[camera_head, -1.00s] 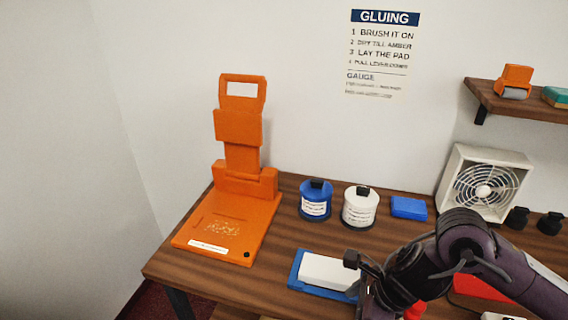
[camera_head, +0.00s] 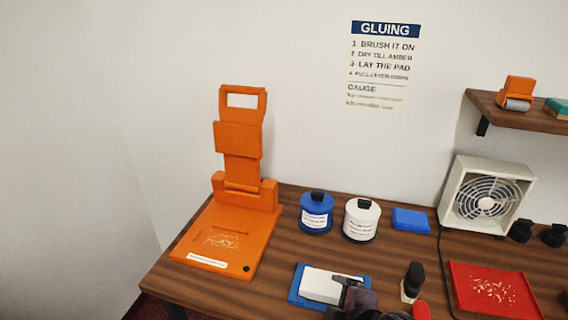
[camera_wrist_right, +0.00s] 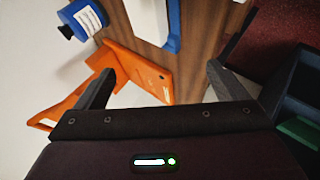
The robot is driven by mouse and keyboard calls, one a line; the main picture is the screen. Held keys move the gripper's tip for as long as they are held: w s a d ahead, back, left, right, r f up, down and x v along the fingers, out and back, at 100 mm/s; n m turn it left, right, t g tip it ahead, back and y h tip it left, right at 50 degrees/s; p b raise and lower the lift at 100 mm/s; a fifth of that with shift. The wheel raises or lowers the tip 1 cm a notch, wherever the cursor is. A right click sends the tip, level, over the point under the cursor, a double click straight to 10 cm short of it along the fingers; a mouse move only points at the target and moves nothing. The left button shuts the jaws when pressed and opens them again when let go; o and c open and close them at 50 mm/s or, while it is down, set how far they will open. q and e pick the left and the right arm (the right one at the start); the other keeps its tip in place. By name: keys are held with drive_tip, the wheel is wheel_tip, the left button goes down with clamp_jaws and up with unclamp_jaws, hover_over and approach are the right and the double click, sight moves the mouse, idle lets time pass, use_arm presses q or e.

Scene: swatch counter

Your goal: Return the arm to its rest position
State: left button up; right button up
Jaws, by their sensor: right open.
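My right gripper (camera_head: 350,290) shows in part at the bottom of the head view, in front of the white block (camera_head: 322,285) on its blue tray (camera_head: 296,298). In the right wrist view my right gripper (camera_wrist_right: 160,72) has its two dark fingers spread wide with nothing between them. The rest of the right arm is mostly below the frame of the head view. My left gripper is in neither view.
An orange lever press (camera_head: 225,235) stands at the left of the wooden counter (camera_head: 285,255). Blue (camera_head: 316,212) and white (camera_head: 361,219) jars, a blue pad (camera_head: 411,219), a fan (camera_head: 488,195) and a red tray (camera_head: 495,290) stand along it. A dark-topped brush-like item (camera_head: 412,281) is near the right gripper.

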drive_tip(key=s+d+f+m+g+h, duration=0.3)
drive_tip(key=s+d+f+m+g, duration=0.2)
drive_tip(key=s+d+f+m, duration=0.65)
wheel_tip(320, 180, down, 28)
drive_tip(key=s+a+m+g, duration=0.2)
drive_tip(key=m, duration=0.1)
drive_tip(key=s+d+f, duration=0.2)
drive_tip(key=s+f, duration=0.6)
drive_tip(key=s, duration=0.1)
drive_tip(key=s+d+f, duration=0.2)
drive_tip(key=s+f, duration=0.6)
drive_tip(key=s, duration=0.1)
drive_tip(key=shift+s+f+n+g, duration=0.2)
drive_tip(key=shift+s+n+g, duration=0.15)
drive_tip(key=shift+s+g, duration=0.05)
